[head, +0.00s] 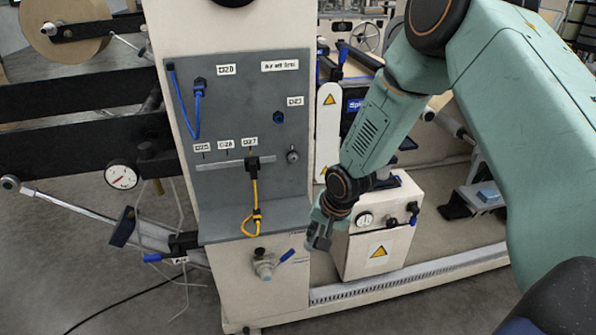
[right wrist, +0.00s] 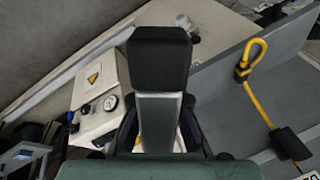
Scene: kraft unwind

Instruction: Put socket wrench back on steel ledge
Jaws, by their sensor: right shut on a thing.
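My right gripper (head: 318,238) hangs just right of the steel ledge (head: 222,228), near its right end and apart from it. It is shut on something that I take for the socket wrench. The wrench itself cannot be made out, as the fingers hide it. In the right wrist view a dark finger pad of the gripper (right wrist: 160,60) fills the middle, and the grey ledge (right wrist: 225,115) lies to its right. My left gripper is not in view.
A yellow cable loop (head: 256,205) hangs from a black connector on the grey panel and reaches down to the ledge. A valve with a blue handle (head: 266,266) is below the ledge. A white box with a gauge (head: 375,235) stands close right of the gripper.

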